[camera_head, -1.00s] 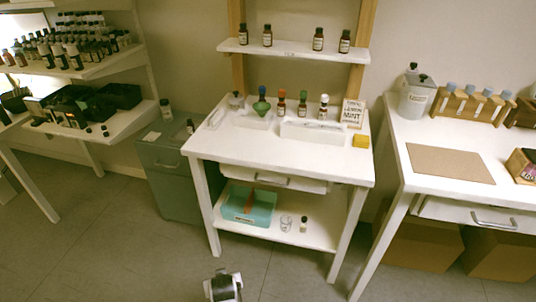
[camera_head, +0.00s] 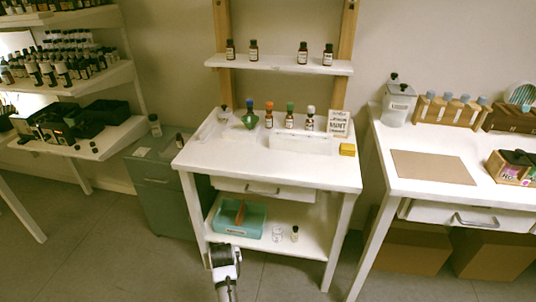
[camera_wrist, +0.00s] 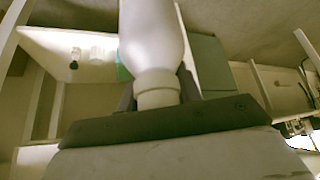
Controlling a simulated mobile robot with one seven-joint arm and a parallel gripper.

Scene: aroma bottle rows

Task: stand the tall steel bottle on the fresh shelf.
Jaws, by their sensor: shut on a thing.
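In the wrist view a smooth, pale grey-white bottle (camera_wrist: 152,40) with a rounded shoulder and a narrower neck is held; I take it for the tall steel bottle. My gripper (camera_wrist: 158,92) is shut on its neck, and its far end runs out of the picture. In the head view my gripper (camera_head: 224,258) is low in front of the middle table, near its lower shelf; the held bottle cannot be made out there. A white wall shelf (camera_head: 265,63) above the middle table carries several brown bottles. No readable label shows which shelf is the fresh one.
The middle table (camera_head: 215,155) carries coloured-cap bottles, a white tray, a sign (camera_head: 339,123) and a yellow block (camera_head: 347,150). Its lower shelf (camera_head: 310,240) holds a teal caddy (camera_head: 250,220), a glass and a small bottle. The wall shelf's middle is free. Crowded shelves stand left.

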